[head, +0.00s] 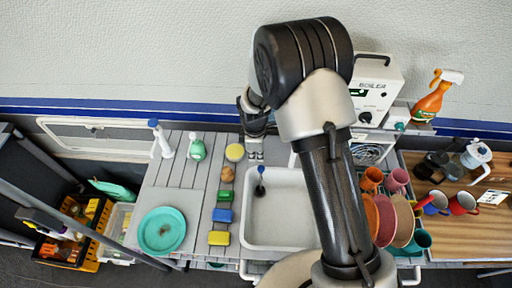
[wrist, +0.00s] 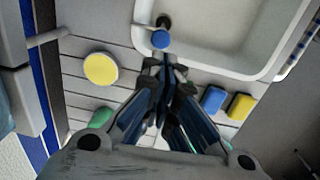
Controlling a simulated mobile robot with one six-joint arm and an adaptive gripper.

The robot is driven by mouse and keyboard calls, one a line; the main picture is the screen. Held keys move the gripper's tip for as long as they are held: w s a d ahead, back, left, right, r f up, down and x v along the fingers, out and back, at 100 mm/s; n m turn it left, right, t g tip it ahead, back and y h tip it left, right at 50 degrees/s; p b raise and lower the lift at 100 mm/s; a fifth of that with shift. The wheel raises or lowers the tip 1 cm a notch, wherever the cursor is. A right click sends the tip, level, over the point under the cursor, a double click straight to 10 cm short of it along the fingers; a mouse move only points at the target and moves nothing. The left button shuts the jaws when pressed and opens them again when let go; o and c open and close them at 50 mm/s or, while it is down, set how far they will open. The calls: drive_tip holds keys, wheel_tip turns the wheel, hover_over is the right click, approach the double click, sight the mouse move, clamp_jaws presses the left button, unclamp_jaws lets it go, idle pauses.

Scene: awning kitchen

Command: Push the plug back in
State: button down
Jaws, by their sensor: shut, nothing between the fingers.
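The plug (head: 261,172) appears as a blue knob on a thin stem above a dark round base, in the left part of the white sink (head: 290,235). In the wrist view the plug's blue knob (wrist: 160,40) lies just beyond my fingertips, with the dark base behind it. I cannot tell how deep the plug sits. My gripper (head: 256,154) is shut and empty, pointing down over the counter at the sink's back edge. In the wrist view my gripper (wrist: 166,62) has its fingertips together, with no visible contact with the plug.
Left of the sink are a round yellow sponge (head: 235,152), a blue sponge (head: 222,215) and a yellow sponge (head: 219,238). A teal plate (head: 162,231) lies farther left. Plates and cups in a rack (head: 388,165) stand right. The sink interior looks otherwise clear.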

wheel_tip(320, 180, down, 7)
drive_tip(key=shift+w, duration=0.15)
drive_tip(key=shift+d, duration=0.1)
wheel_tip(320, 180, down, 4)
drive_tip(key=b, duration=0.3)
drive_tip(key=shift+r, duration=0.1)
idle(0.3)
wheel_tip(320, 180, up, 14)
drive_tip(key=p, duration=0.3)
drive_tip(key=shift+s+a+r, duration=0.15)
drive_tip(key=shift+s+a, duration=0.05)
drive_tip(key=shift+s, duration=0.15)
